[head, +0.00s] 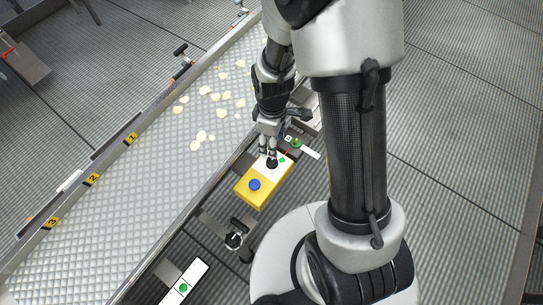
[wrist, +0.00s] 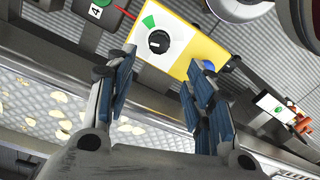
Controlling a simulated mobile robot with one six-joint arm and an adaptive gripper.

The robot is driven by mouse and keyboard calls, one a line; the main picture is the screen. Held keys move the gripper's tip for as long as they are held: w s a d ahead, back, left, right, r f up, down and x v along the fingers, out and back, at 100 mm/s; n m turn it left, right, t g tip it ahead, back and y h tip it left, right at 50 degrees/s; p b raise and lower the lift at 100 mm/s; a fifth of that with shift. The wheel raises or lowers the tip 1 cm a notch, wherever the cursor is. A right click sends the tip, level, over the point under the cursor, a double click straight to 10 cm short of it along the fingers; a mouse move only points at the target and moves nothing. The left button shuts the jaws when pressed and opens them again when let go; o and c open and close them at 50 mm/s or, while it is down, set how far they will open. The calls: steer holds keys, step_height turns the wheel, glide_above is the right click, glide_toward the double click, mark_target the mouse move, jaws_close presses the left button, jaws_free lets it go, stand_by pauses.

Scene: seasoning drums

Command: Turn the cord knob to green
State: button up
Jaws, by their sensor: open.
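The cord knob (wrist: 158,41) is a round black knob with a small white mark, set on the white plate of a yellow box (head: 248,194). A green patch (wrist: 149,21) lies on the plate beside the knob, and I cannot tell clearly where the mark points. A blue button (head: 255,184) is on the same box; it also shows in the wrist view (wrist: 208,66), partly behind a finger. My gripper (wrist: 160,58) is open and empty, with its fingers on either side below the knob. In the head view my gripper (head: 269,153) is right above the knob, and contact cannot be told.
A conveyor (head: 120,185) with several pale chips runs along the left, behind a metal rail. A white panel with a green button (head: 183,288) and a black handle (head: 234,240) lie nearer. Another green button (head: 296,143) and a red pointer are just beyond the box.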

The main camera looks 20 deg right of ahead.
mark_target(272, 160)
step_height(272, 160, down, 12)
steer(key=b, duration=0.3)
steer(key=shift+w, duration=0.1)
steer(key=c, duration=1)
steer(key=shift+c, duration=0.2)
steer(key=shift+m, duration=0.3)
steer(key=m, duration=0.4)
steer(key=shift+m, duration=2.4)
